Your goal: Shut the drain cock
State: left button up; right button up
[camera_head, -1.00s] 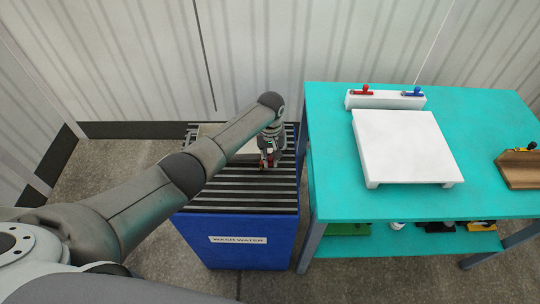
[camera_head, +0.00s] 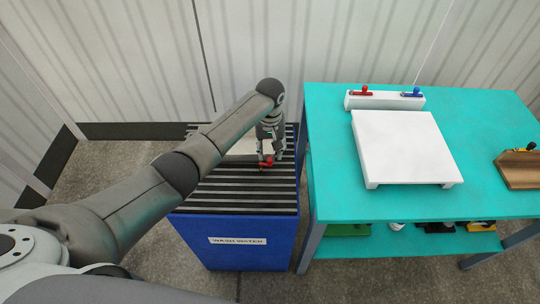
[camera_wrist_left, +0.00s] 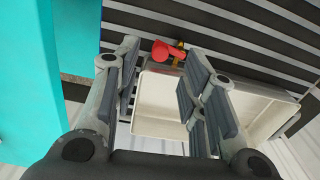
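The drain cock's red handle (camera_head: 267,162) shows just below my left gripper (camera_head: 270,143), over the slatted top of the blue wash-water bin. In the left wrist view the red handle (camera_wrist_left: 176,52) lies sideways on a small brass-coloured part, just beyond the fingertips and between their lines. The left gripper (camera_wrist_left: 160,68) is open, with a wide empty gap between its fingers. A pale basin (camera_wrist_left: 158,127) with a grey edge sits under the fingers, beside the cock. The gripper and arm partly hide it in the head view. My right gripper is out of view.
The blue bin (camera_head: 240,252) stands close to the turquoise table (camera_head: 325,185). On the table are a white block with red and blue levers (camera_head: 385,100), a white platform (camera_head: 402,145) and a brown block (camera_head: 520,168). The corrugated wall is behind.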

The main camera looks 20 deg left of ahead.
aim_at(270, 159)
pick_arm(q)
notch_tip(270, 159, up, 8)
jog(key=shift+f, duration=0.25)
